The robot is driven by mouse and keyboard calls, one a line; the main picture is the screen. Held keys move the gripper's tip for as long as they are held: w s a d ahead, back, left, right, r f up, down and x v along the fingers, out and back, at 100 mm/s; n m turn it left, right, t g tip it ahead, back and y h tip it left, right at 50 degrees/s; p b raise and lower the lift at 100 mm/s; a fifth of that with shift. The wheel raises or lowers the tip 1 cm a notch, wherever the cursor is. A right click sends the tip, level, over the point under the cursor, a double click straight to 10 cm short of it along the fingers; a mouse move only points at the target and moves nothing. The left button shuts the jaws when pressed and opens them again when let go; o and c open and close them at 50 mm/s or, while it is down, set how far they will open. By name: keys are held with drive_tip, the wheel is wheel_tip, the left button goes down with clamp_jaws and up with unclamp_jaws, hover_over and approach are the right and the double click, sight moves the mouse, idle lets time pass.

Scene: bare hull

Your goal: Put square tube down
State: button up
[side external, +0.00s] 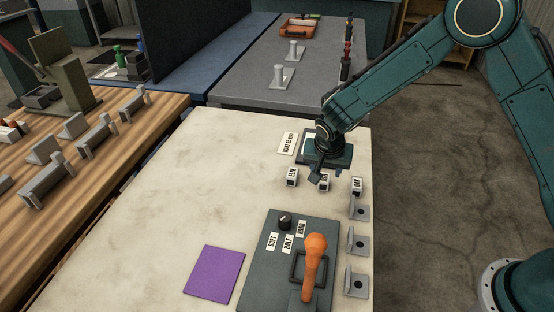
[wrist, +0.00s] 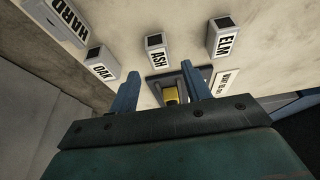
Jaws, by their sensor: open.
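Three small white upright blocks with dark square top ends, perhaps the square tubes, stand on the pale table: ELM (wrist: 221,37), ASH (wrist: 158,52) and OAK (wrist: 101,63). ELM (side external: 292,177) and OAK (side external: 357,185) also show in the side view; ASH (side external: 324,184) is partly covered there by my gripper (side external: 326,172). My gripper (wrist: 159,68) is open, its two blue fingers apart, with nothing held between them. It hangs over the area by ASH. A dark-rimmed frame (wrist: 150,80) with something yellow (wrist: 170,95) inside lies beyond the fingers, partly hidden.
A white label card (side external: 287,143) lies beside the frame. Nearer are a grey panel (side external: 262,262) with an orange lever (side external: 314,262) and a knob (side external: 285,221), a purple square (side external: 214,274), and grey brackets (side external: 357,245) along the right edge. The table's left middle is clear.

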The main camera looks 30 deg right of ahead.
drive_tip(key=v, duration=0.8)
idle(0.4)
drive_tip(key=s+d+r+n+y, duration=0.2)
drive_tip(key=s+d+r+n, duration=0.3)
drive_tip(key=s+r, duration=0.85)
drive_tip(key=s+d+r+n+t, duration=0.1)
drive_tip(key=s+r+n, duration=0.1)
drive_tip(key=s, duration=0.5)
drive_tip(key=s+d+r+n+t+y, duration=0.1)
drive_tip(key=s+d+r+n, duration=0.1)
drive_tip(key=s, duration=0.6)
drive_tip(key=shift+s+d+r, duration=0.15)
drive_tip(key=shift+d+r, duration=0.15)
drive_tip(key=shift+r, duration=0.35)
